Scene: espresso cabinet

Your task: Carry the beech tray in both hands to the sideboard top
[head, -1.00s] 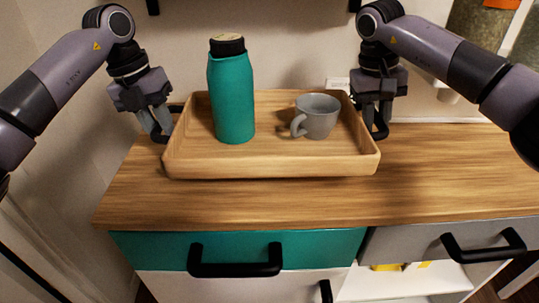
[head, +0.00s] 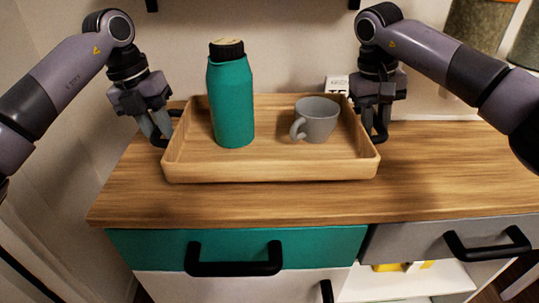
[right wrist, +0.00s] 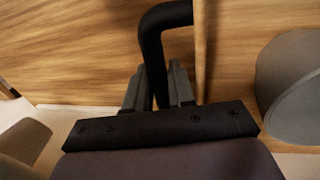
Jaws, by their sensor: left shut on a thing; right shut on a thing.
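The beech tray (head: 270,170) is level over the left part of the wooden sideboard top (head: 250,205). It is at or very near the surface; I cannot tell whether it touches. A teal bottle (head: 232,105) with a black cap stands upright in its left half. A grey mug (head: 317,120) stands upright in its right half. My left gripper (head: 160,132) is shut on the tray's left black handle. My right gripper (head: 378,126) is shut on the right black handle (right wrist: 151,45); the right wrist view shows its fingers (right wrist: 158,88) around the bar.
Below the top are a teal drawer (head: 140,245) and a grey drawer (head: 405,238), both with black handles. A wall stands close behind the tray. Jars (head: 475,35) are at the back right. The top is clear right of the tray.

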